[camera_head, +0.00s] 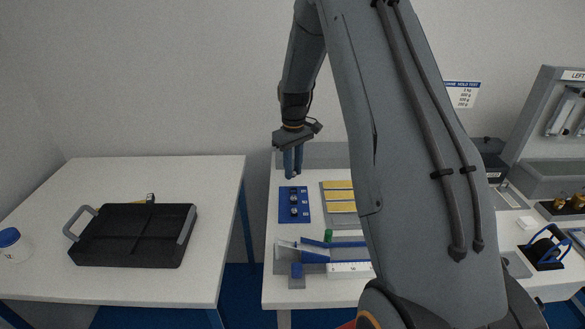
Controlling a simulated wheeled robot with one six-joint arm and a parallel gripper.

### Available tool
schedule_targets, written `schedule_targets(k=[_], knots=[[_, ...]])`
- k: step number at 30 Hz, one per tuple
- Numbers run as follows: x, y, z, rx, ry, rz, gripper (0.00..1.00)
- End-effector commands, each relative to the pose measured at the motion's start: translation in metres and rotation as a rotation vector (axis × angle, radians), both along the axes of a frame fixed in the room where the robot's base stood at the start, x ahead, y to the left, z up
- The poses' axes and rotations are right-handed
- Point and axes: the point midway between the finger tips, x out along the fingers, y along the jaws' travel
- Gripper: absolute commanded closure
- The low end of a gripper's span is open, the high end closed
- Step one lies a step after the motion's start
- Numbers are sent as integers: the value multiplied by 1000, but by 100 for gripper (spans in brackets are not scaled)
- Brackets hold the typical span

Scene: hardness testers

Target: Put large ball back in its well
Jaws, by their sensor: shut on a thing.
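My gripper (293,176) points down over the back edge of a blue plate (285,212). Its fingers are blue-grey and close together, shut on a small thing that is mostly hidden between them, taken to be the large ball. The gripper appears a little above the plate; the exact gap cannot be told from this view. The plate carries a column of small dark round spots, wells or balls, with pale labels to their right. Which well is the large ball's is too small to tell.
A grey tray with yellow blocks (341,196) lies right of the plate. A blue ramp (314,254) and a green cylinder (328,236) stand in front. My arm hides much of the bench's middle. A black tray (112,240) sits on the left table (210,180).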

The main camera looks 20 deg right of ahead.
Motion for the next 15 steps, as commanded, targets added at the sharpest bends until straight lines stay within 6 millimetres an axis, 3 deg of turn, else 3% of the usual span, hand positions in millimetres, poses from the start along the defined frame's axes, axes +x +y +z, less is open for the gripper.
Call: schedule_targets(k=[15], knots=[[0,-1,-25,1,1,-2,100]])
